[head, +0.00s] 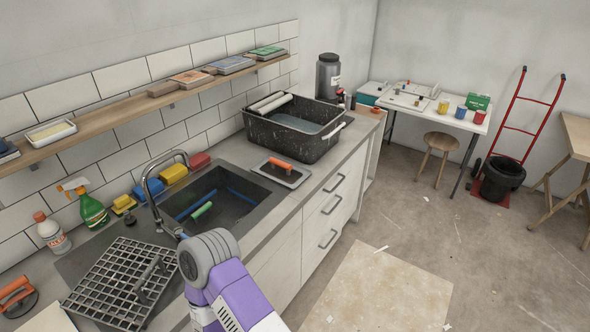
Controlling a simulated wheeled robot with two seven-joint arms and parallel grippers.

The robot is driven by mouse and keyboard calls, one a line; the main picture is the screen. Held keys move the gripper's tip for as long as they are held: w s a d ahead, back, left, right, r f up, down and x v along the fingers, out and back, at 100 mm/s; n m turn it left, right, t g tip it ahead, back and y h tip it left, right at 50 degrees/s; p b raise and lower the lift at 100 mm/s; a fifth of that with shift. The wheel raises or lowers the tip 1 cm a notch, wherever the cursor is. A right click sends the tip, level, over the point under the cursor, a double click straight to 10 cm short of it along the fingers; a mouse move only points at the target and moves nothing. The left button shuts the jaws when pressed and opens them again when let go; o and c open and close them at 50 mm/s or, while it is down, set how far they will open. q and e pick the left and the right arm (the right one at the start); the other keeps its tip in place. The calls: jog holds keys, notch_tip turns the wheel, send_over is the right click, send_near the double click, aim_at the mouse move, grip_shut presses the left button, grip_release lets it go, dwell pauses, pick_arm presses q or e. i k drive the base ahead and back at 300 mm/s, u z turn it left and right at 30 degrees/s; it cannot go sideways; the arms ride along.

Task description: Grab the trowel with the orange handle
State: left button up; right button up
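A trowel (294,179) with an orange handle lies on the grey counter, right of the sink and in front of the black tub. It has a flat, dark rectangular plate with a pale edge, and the handle is on top. Nothing touches it from above. One of my arms, purple and grey, reaches in from the bottom edge near the front of the sink, apart from the trowel. I cannot make out a gripper on it. No fingertips of either gripper show clearly.
A sink (228,213) with a tall tap holds blue and green items. A speckled black tub (300,143) stands behind the trowel. A dark grid rack (105,270) lies left, with a small grey object on it. Another orange-handled tool (17,290) is at the far left.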

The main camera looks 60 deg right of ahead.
aim_at(283, 171)
jog(key=z, duration=3.4)
jog(key=i, duration=3)
jog(key=u, duration=3.7)
